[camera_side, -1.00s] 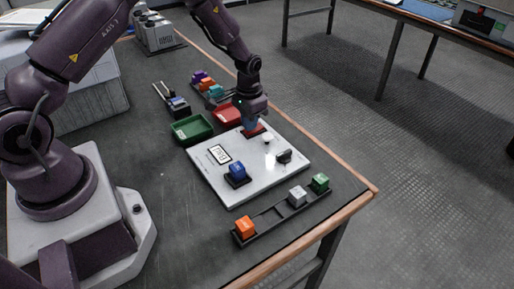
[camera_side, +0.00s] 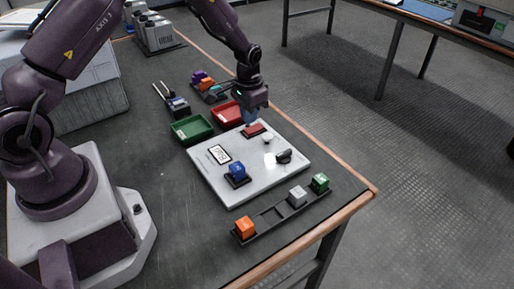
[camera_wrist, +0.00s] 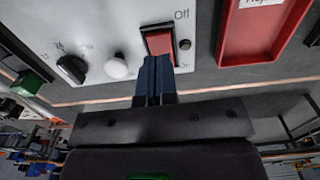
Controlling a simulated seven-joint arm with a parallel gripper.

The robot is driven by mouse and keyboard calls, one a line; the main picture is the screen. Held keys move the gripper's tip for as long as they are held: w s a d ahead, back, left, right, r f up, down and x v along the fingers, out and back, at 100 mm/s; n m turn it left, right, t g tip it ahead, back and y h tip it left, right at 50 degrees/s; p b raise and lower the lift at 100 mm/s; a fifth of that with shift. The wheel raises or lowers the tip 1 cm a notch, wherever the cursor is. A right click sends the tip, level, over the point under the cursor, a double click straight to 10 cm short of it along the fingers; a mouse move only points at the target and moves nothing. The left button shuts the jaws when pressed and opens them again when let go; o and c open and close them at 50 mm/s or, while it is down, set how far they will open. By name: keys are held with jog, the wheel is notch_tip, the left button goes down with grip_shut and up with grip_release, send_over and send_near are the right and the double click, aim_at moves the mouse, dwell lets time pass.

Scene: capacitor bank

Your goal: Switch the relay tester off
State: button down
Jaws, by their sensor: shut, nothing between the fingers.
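The relay tester is a white panel (camera_side: 215,180) on the bench with a small display (camera_side: 220,154), a black knob (camera_side: 284,156) and a white round button (camera_side: 267,140). Its red rocker switch (camera_side: 253,130) sits at the far edge, and shows in the wrist view (camera_wrist: 159,42) with "Off" printed near its upper end. The lower label is partly hidden. My gripper (camera_side: 249,122) is shut and empty, its blue fingertips (camera_wrist: 157,60) close at the switch's lower end. I cannot tell whether they touch it, or which way the rocker is tipped.
A blue block (camera_side: 237,170) sits on the panel. A green tray (camera_side: 191,129) and a red tray (camera_side: 228,115) stand behind it. A black rack (camera_side: 262,220) with orange, grey and green blocks lies in front. Bare bench is at the left.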

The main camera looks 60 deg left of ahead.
aim_at(250, 130)
jog(key=shift+r, duration=1.95)
